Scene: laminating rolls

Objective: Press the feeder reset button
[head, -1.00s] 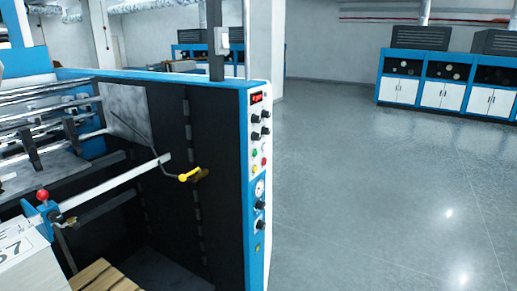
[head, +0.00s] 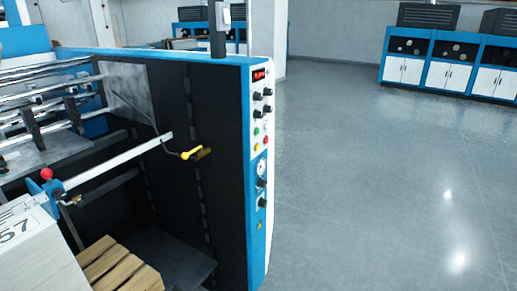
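A blue and black machine (head: 222,160) fills the left half of the head view. On its right end is a narrow white control panel (head: 260,122) with a red digital display (head: 259,74), several black knobs, a green button (head: 256,132), a yellow button (head: 256,147) and a red button (head: 265,140). A round gauge (head: 261,167) and more knobs sit below. A small yellow part (head: 260,226) is near the panel's bottom. No label tells which one is the feeder reset button. Neither of my grippers is in view.
A yellow-handled lever (head: 192,154) and a red knob (head: 46,174) stick out on the machine's open side. A wooden pallet (head: 118,268) and a stack of sheets (head: 35,250) are at lower left. The grey floor (head: 385,190) to the right is clear, with cabinets (head: 446,72) beyond.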

